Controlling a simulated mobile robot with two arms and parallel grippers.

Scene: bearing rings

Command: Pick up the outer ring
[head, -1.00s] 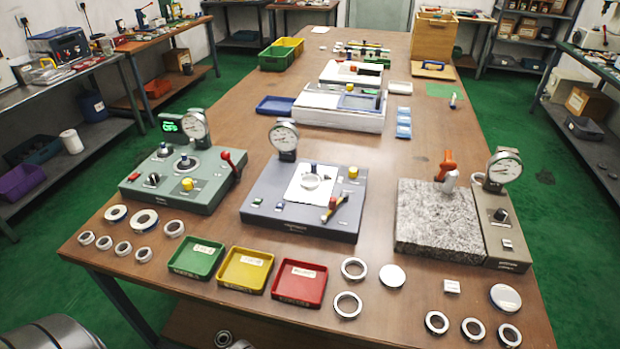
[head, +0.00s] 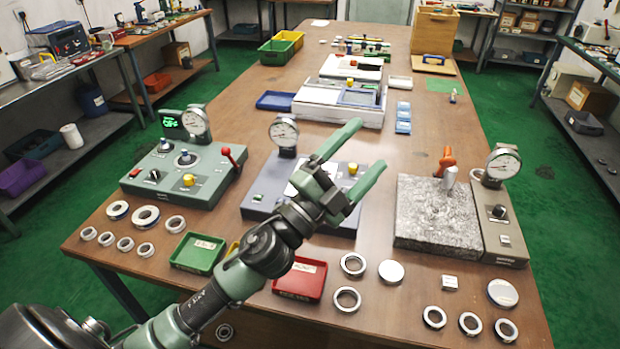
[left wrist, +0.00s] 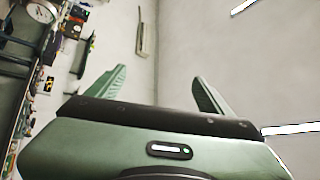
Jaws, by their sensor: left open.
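Several metal rings lie on the wooden table, and I cannot tell which is the outer ring. Two larger plain rings lie right of the red tray, an upper one (head: 342,265) and a lower one (head: 335,300). A group at the front left includes a wide ring (head: 136,217). A group at the front right includes a dark-centred ring (head: 425,317). My left gripper (head: 370,145) is open and empty, raised over the middle grey device, whose top it partly hides. In the left wrist view its open fingers (left wrist: 158,75) point towards a bare wall. My right gripper is out of view.
A green tray (head: 198,270) and the red tray (head: 325,283) stand at the front edge; my arm covers most of a yellow tray. A green-grey device (head: 215,185) stands left, a granite block (head: 435,240) with a dial gauge (head: 503,162) right.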

